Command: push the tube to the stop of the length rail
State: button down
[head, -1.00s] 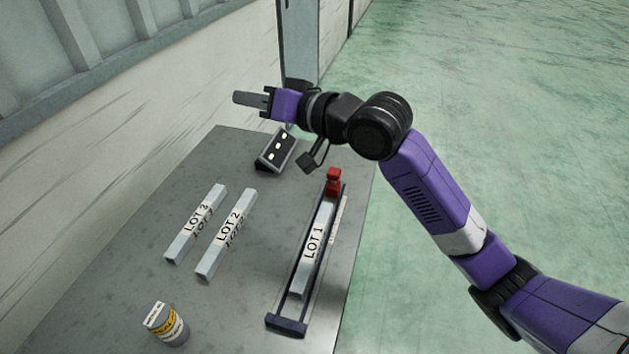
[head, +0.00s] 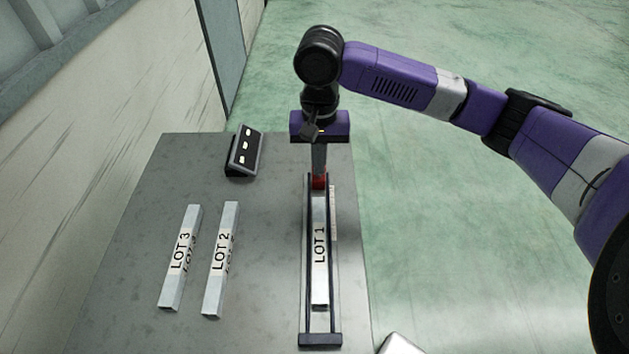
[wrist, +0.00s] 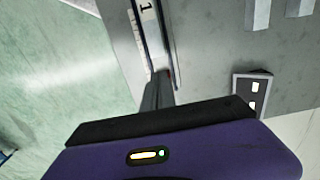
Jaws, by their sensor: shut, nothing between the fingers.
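The grey tube marked LOT 1 (head: 320,270) lies lengthwise in the dark-sided length rail (head: 335,290). Between the tube's near end and the rail's dark near end block (head: 320,340) there is a gap. A red piece (head: 319,184) sits at the rail's far end, partly hidden by my fingers. My gripper (head: 319,170) is shut and empty, pointing down over the far end of the rail. In the wrist view my fingers (wrist: 158,92) are beside the rail end, with the tube (wrist: 147,12) beyond; I cannot tell whether they touch anything.
Tubes LOT 2 (head: 221,260) and LOT 3 (head: 181,258) lie to the left on the grey table (head: 130,270). A dark box with lit squares (head: 244,152) stands at the back left. A pale scale strip (head: 333,212) runs along the rail's right side.

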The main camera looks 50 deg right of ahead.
aim_at(318, 209)
notch_tip(318, 209, down, 10)
jog(key=shift+r+p, duration=0.1)
jog(key=shift+p, duration=0.25)
jog(key=shift+a, duration=0.15)
jog(key=s+a+p, duration=0.2)
jog(key=a+p, duration=0.1)
jog(key=shift+s+r, duration=0.2)
jog(key=shift+s+a+f+p, duration=0.15)
jog(key=shift+s+a+p, duration=0.15)
jog(key=shift+s+a, duration=0.1)
jog(key=shift+w, duration=0.1)
